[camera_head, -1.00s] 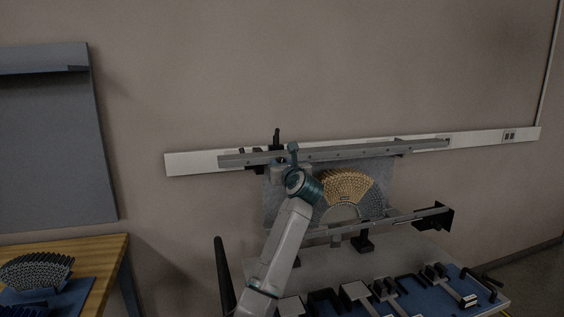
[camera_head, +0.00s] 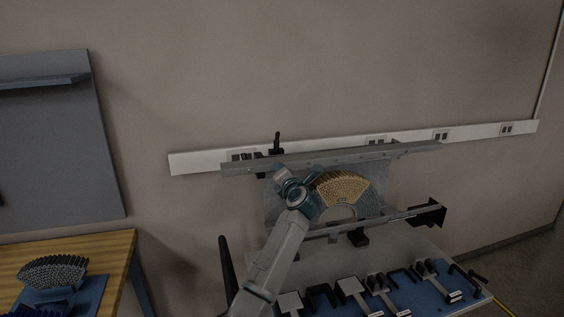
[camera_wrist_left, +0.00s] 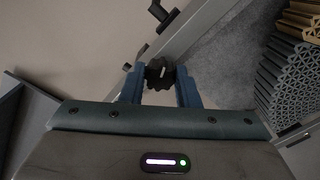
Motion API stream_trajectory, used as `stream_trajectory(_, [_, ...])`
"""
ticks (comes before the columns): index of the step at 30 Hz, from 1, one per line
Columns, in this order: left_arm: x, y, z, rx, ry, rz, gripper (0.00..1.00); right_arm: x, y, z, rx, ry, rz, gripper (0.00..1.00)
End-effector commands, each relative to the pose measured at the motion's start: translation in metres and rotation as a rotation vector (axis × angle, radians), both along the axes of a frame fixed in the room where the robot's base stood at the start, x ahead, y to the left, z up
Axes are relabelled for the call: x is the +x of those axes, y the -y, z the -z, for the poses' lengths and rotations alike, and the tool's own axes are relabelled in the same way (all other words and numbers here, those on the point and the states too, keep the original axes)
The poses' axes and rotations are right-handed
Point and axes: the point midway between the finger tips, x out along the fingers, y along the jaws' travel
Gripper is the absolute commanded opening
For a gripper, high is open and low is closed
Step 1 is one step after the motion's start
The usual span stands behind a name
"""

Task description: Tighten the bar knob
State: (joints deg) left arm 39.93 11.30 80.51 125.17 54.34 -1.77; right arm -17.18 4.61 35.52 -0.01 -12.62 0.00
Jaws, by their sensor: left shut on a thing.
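The black lobed bar knob (camera_wrist_left: 160,73) shows in the left wrist view between the two blue fingers of my left gripper (camera_wrist_left: 159,90). The gripper is shut on it. In the head view my left gripper (camera_head: 280,171) is at the left part of the long grey upper bar (camera_head: 340,157), and the knob there is hidden. Behind the bar stands a grey plate with a tan, fan-shaped lattice specimen (camera_head: 342,187). My right gripper is in neither current view.
A lower rail (camera_head: 385,217) with a black block (camera_head: 428,215) at its right end crosses below the specimen. A blue mat (camera_head: 448,283) holds several black and grey clamp parts. A wooden table (camera_head: 115,250) with another lattice piece (camera_head: 52,270) stands left.

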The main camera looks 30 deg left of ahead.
Motion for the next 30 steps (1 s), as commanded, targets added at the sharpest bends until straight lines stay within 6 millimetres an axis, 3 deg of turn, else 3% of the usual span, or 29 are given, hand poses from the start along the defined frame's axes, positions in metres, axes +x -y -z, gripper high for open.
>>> stream_trajectory(1, [0.0,0.0,-0.006,0.028,-0.037,0.001,0.06,0.0,0.0,-0.014,0.0,0.0,0.0,0.0])
stream_trajectory(9, [0.0,0.0,-0.003,0.194,-0.23,0.0,0.06,0.0,0.0,-0.037,0.0,0.0,0.0,0.0])
stream_trajectory(30, [0.0,0.0,0.001,0.625,-0.734,0.001,0.06,0.0,0.0,-0.04,0.0,0.001,0.0,0.0])
